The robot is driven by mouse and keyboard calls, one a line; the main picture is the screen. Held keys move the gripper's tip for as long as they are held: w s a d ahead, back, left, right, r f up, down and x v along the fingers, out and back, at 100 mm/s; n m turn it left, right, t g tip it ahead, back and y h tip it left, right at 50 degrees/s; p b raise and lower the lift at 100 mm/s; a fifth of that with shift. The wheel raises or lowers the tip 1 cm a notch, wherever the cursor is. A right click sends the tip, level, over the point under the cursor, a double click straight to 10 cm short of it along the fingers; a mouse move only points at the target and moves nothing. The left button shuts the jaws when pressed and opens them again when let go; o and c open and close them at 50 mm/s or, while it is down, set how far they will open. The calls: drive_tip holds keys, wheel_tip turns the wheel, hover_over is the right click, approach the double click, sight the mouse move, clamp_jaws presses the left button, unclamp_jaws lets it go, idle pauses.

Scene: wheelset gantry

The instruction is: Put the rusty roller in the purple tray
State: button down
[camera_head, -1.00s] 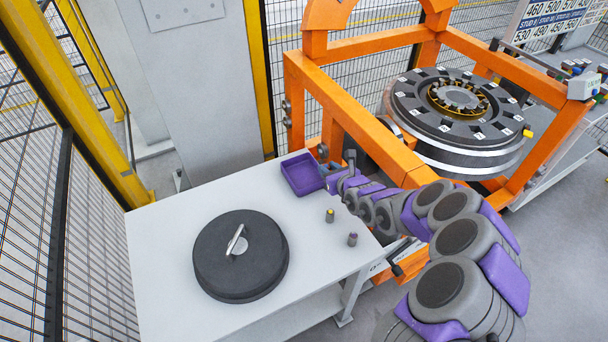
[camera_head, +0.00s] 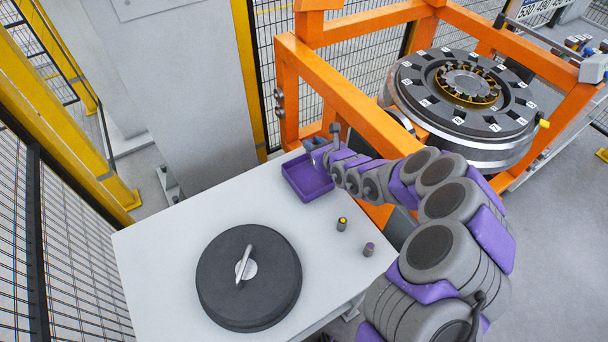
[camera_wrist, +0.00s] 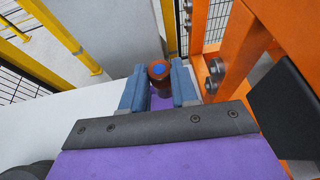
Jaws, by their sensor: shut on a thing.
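The rusty roller (camera_wrist: 159,74), brown-orange with a blue top, is between the two blue-grey fingers of my gripper (camera_wrist: 159,88) in the wrist view. The gripper is shut on it and the roller's top shows. The purple tray (camera_head: 296,184) lies at the far right corner of the white table. In the head view my gripper (camera_head: 313,146) is at the tray's far side, seemingly over it. A strip of purple, apparently tray, shows under the roller in the wrist view. The roller is not clear in the head view, and its height above the tray cannot be told.
Two small grey rollers stand on the white table (camera_head: 190,220), one yellow-topped (camera_head: 342,224), one purple-topped (camera_head: 368,249). A large black disc (camera_head: 225,285) with a handle sits at the front. The orange gantry frame (camera_head: 350,100) is right beside the tray. A grey column (camera_head: 180,90) stands behind.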

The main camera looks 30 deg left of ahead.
drive_tip(key=f+b, duration=0.1)
drive_tip(key=f, duration=0.1)
drive_tip(key=f+b, duration=0.1)
drive_tip(key=f, duration=0.1)
drive_tip(key=f+b, duration=0.1)
drive_tip(key=shift+a+f, duration=0.4)
drive_tip(key=shift+d+r, duration=0.15)
drive_tip(key=shift+d, duration=0.05)
drive_tip(key=c, duration=1.3)
unclamp_jaws()
drive_tip(key=shift+d+r, duration=0.1)
drive_tip(key=shift+d, duration=0.2)
drive_tip(key=o, duration=0.3)
drive_tip(key=shift+d+r, duration=0.1)
drive_tip(key=shift+d, duration=0.25)
drive_tip(key=shift+o, duration=1.1)
drive_tip(key=shift+a, duration=0.2)
drive_tip(key=p+v, duration=0.5)
drive_tip(key=v, duration=1.1)
drive_tip(key=shift+s+d, duration=0.2)
drive_tip(key=shift+d, duration=0.05)
drive_tip(key=shift+a, duration=0.1)
